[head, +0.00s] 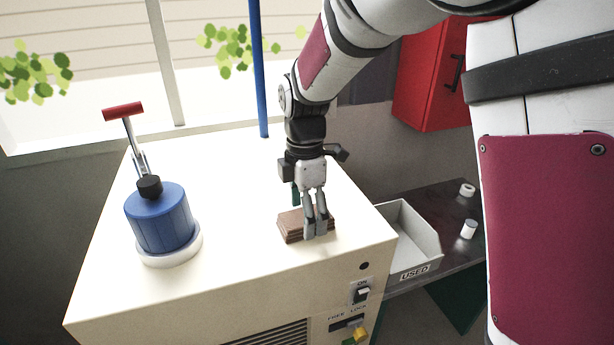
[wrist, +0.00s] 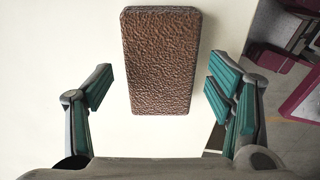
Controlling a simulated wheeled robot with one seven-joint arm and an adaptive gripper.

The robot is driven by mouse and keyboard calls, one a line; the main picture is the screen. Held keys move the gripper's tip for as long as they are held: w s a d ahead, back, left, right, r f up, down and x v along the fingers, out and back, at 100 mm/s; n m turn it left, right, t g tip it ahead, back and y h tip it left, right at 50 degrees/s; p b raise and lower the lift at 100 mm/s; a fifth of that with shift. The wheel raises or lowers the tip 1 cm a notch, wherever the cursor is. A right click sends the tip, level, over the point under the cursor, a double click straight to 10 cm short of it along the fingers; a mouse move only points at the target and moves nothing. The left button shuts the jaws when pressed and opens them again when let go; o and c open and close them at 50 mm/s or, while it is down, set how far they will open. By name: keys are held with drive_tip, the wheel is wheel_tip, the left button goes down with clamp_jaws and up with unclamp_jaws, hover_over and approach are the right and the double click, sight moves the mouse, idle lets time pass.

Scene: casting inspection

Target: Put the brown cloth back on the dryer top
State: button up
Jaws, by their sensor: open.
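The brown cloth (head: 291,226) is a folded, textured block lying flat on the cream dryer top (head: 230,205), near its front right edge. In the wrist view the cloth (wrist: 160,60) lies upright in the picture between my fingers, with pale dryer top on both sides of it. My gripper (head: 318,232) points down at the cloth in the head view, and its fingers hide part of the cloth's right side. My gripper (wrist: 157,92) is open, with a gap between each teal fingertip pad and the cloth. I cannot tell the exact height of the fingertips.
A blue canister with a red-handled lever (head: 160,220) stands on the left of the dryer top. A blue pole (head: 260,70) rises behind. A grey bin labelled USED (head: 415,240) and small white items stand on a dark table at right. The dryer's middle is clear.

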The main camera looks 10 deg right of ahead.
wheel_tip(320, 180, up, 11)
drive_tip(key=b, duration=0.2)
drive_tip(key=s+d+m+t, duration=0.2)
drive_tip(key=s+d+m, duration=0.4)
drive_tip(key=s+m, duration=0.3)
drive_tip(key=s+d+m+t, duration=0.3)
drive_tip(key=s+d+m, duration=0.3)
drive_tip(key=s+m, duration=0.4)
drive_tip(key=shift+s+m+t, duration=0.15)
drive_tip(key=shift+m+t, duration=0.15)
drive_tip(key=shift+m, duration=0.7)
